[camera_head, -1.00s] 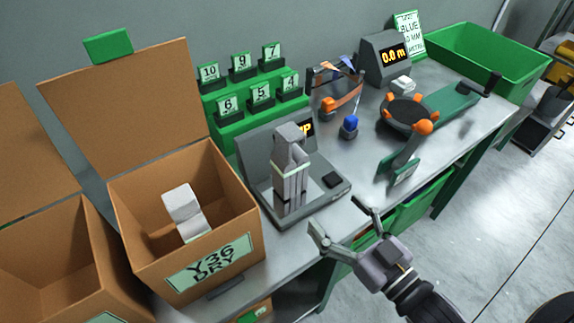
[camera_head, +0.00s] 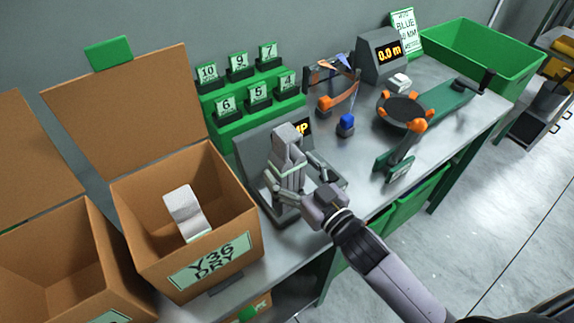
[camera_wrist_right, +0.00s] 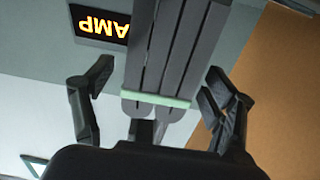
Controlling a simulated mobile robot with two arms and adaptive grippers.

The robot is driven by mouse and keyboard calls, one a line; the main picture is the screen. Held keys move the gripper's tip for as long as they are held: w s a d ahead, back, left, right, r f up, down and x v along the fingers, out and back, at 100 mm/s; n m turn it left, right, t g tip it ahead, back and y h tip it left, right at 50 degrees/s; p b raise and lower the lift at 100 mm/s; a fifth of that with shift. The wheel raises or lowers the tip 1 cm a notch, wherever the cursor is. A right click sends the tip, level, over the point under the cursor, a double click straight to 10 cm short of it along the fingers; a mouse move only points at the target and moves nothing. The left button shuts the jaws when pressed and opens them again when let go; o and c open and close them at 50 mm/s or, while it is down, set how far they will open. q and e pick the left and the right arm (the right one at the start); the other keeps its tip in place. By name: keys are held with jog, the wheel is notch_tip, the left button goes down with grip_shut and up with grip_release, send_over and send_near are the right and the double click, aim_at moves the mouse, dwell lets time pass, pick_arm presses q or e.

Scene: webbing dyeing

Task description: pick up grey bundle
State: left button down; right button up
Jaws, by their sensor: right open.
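The grey bundle (camera_head: 287,150) stands upright on the scale (camera_head: 256,150) with the lit display. It is made of long grey strips with a pale green band around them. In the right wrist view the bundle (camera_wrist_right: 172,50) rises between my two fingers, with its band low in the picture. My right gripper (camera_head: 298,181) is open, with one finger on each side of the bundle; it also shows in the right wrist view (camera_wrist_right: 155,97). Gaps show between the fingers and the bundle. My left gripper is out of view.
A green rack of number cards (camera_head: 235,127) is behind. A blue-topped piece (camera_head: 346,123) and a green winder (camera_head: 445,103) stand to the right.

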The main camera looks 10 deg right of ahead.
jog(key=shift+x, duration=0.9)
jog(key=shift+c, duration=0.3)
jog(key=c, duration=1.3)
jog(key=shift+r, duration=0.1)
